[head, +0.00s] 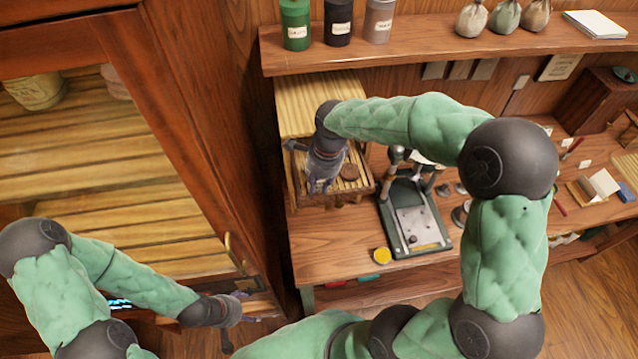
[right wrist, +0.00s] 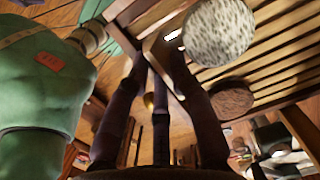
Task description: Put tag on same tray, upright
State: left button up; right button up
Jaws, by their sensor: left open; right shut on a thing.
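My right gripper (head: 322,185) points down over the slatted wooden tray (head: 362,192) on the workbench. In the right wrist view its fingers (right wrist: 160,60) are closed around a small pale wooden piece with a white patch, which looks like the tag (right wrist: 158,48). Fingers partly hide it, and I cannot tell whether it touches the tray or stands upright. A dark brown tea cake (right wrist: 231,99) lies on the tray slats, and a pale speckled round cake (right wrist: 220,32) is beside the tag in that view. My left gripper (head: 240,300) is open and apart, low by the cabinet door.
A green-based press (head: 420,225) stands right of the tray, with a yellow round tin (head: 382,255) in front. A shelf (head: 420,55) with canisters and pouches hangs above. The cabinet (head: 190,130) rises at left. The bench front is mostly clear.

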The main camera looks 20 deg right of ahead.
jog(key=o, duration=0.6)
jog(key=shift+s+a+f+g, duration=0.2)
jog(key=shift+s+f, duration=0.2)
jog(key=shift+f, duration=0.2)
jog(key=shift+s+a+f+g, duration=0.1)
jog(key=shift+s+f+g, duration=0.1)
jog(key=shift+s+f, duration=0.3)
jog(key=shift+o, duration=1.2)
jog(key=shift+w+d+f, duration=0.1)
jog(key=shift+w+f, duration=0.05)
jog(key=shift+w, duration=0.25)
jog(key=shift+r, duration=0.2)
jog(key=shift+w+d+r, duration=0.1)
jog(key=shift+r, duration=0.15)
notch_tip(320, 180, up, 8)
jog(key=shift+d+f, duration=0.2)
jog(key=shift+d, duration=0.25)
